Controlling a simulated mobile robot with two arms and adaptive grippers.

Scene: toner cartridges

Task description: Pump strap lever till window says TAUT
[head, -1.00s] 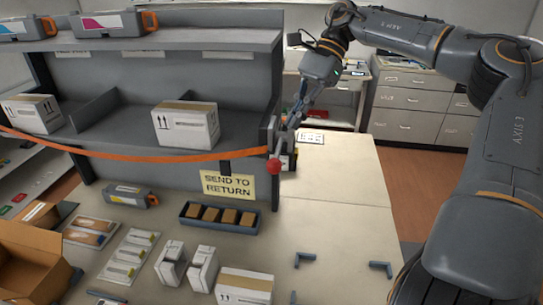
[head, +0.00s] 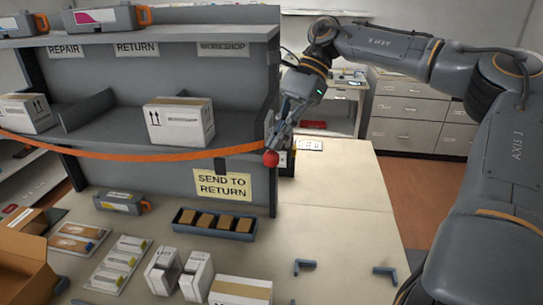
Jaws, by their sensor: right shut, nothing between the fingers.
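An orange strap (head: 130,155) runs across the front of the grey shelf unit and sags in the middle. Its right end meets a lever with a red ball knob (head: 271,159) at the shelf's right post. My right gripper (head: 273,140) points down at the lever, just above the red knob; its fingers are together with nothing between them. Whether they touch the lever I cannot tell. The status window cannot be made out. My left gripper is not in view.
White boxes (head: 178,124) stand on the shelf, with toner cartridges (head: 103,17) on top. A "SEND TO RETURN" sign (head: 222,185) hangs below. Cartons, a blue-grey tray (head: 250,234) and corner brackets (head: 305,265) lie on the table.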

